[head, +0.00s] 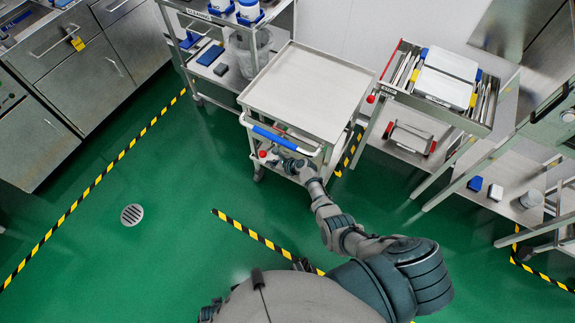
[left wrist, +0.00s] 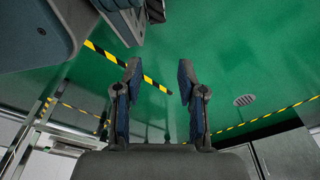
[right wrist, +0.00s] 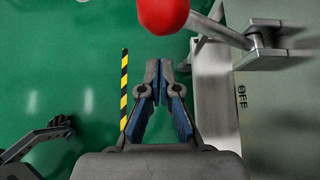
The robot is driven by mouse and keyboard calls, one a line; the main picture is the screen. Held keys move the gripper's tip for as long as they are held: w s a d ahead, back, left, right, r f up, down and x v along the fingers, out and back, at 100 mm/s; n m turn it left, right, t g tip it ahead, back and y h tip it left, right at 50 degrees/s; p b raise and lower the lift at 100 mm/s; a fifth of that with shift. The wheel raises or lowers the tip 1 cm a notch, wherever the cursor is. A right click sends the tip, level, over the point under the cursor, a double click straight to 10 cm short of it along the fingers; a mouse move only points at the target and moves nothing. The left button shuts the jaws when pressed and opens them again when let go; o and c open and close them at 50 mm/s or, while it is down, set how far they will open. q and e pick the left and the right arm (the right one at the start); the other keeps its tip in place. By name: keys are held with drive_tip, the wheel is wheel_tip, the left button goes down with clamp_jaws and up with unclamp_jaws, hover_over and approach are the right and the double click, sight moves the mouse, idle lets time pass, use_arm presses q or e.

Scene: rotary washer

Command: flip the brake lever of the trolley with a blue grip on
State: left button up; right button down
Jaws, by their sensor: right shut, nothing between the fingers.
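The steel trolley (head: 305,88) with a blue grip (head: 273,138) on its handle stands in the middle of the head view. A red ball knob (head: 263,154) shows below the grip, beside my right gripper (head: 280,160). In the right wrist view, the brake lever's red knob (right wrist: 163,14) and metal rod (right wrist: 220,32) lie just beyond the shut, empty fingers of my right gripper (right wrist: 158,76). The rod runs to a bracket (right wrist: 268,45), near the word OFF. I see no contact. My left gripper (left wrist: 159,82) is open and empty over green floor.
Another trolley (head: 432,90) with a red knob (head: 371,98) stands at the right. A shelf cart (head: 215,60) holding a bucket stands behind left. Steel cabinets (head: 90,85) line the left wall. Green floor with striped tape and a drain (head: 132,214) is open in front.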

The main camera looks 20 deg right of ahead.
use_arm(q)
drive_tip(key=s+a+f+p, duration=0.2)
drive_tip(key=s+f+p, duration=0.3)
drive_tip(key=s, duration=0.6)
drive_tip(key=shift+s+a+g, duration=0.15)
drive_tip(key=shift+s+g, duration=0.05)
drive_tip(key=shift+g, duration=0.1)
use_arm(e)
drive_tip(key=v, duration=0.9)
drive_tip(key=shift+s+d, duration=0.35)
